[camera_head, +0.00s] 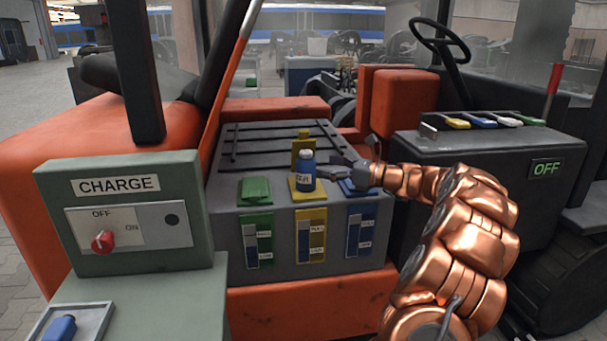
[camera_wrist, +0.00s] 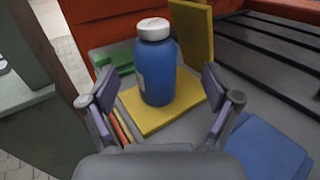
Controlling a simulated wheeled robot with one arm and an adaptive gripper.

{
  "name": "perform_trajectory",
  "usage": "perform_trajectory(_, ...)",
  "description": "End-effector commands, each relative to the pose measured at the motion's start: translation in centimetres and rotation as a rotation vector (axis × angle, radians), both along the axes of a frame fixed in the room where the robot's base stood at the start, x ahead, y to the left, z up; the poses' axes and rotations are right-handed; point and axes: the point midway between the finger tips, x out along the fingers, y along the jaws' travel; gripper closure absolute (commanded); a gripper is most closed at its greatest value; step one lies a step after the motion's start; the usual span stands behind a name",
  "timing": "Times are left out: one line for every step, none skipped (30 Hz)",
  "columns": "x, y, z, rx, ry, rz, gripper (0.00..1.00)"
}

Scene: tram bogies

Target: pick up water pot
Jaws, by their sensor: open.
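A blue bottle (camera_head: 305,171) with a pale label and a light cap, apparently the water pot, stands upright on a yellow pad (camera_head: 302,193) on top of the grey box of the orange vehicle. The bottle also shows in the wrist view (camera_wrist: 158,68), near the middle. My gripper (camera_head: 335,172) reaches in from the right at about the bottle's height. In the wrist view my gripper (camera_wrist: 162,88) is open, with one finger on each side of the bottle's near side. I cannot tell whether either finger touches it.
A raised yellow flap (camera_wrist: 190,30) stands close behind the bottle. A green lid (camera_head: 255,190) lies left of it and a blue lid (camera_wrist: 265,148) right. A green-grey CHARGE box (camera_head: 135,212) stands at left. Below it, another blue object (camera_head: 62,327) lies in a tray (camera_head: 88,325).

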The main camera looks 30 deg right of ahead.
Motion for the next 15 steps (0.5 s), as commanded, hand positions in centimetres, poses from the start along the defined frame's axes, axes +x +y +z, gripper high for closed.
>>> perform_trajectory(0.5,0.5,-0.1,0.000,0.000,0.003,0.12)
perform_trajectory(0.7,0.6,-0.1,-0.001,0.001,0.004,0.12)
perform_trajectory(0.9,0.8,-0.1,-0.001,0.001,0.004,0.12)
perform_trajectory(1.1,0.9,-0.1,-0.001,0.001,0.004,0.12)
perform_trajectory(1.2,1.1,0.0,-0.001,0.000,0.004,0.12)
perform_trajectory(1.5,1.4,0.0,-0.002,0.001,0.004,0.12)
perform_trajectory(1.7,1.6,0.0,-0.002,0.001,0.004,0.12)
perform_trajectory(2.0,1.8,0.0,-0.002,0.001,0.004,0.12)
perform_trajectory(2.4,2.1,0.0,-0.002,0.001,0.003,0.12)
perform_trajectory(2.7,2.4,0.1,-0.002,0.002,0.003,0.12)
perform_trajectory(3.0,2.7,0.1,-0.002,0.002,0.003,0.12)
perform_trajectory(3.3,2.9,0.1,-0.003,0.003,0.002,0.12)
perform_trajectory(3.7,3.1,0.2,-0.002,0.002,0.001,0.12)
perform_trajectory(4.0,3.2,0.2,-0.002,0.002,0.000,0.12)
perform_trajectory(4.3,3.4,0.2,-0.002,0.002,-0.001,0.12)
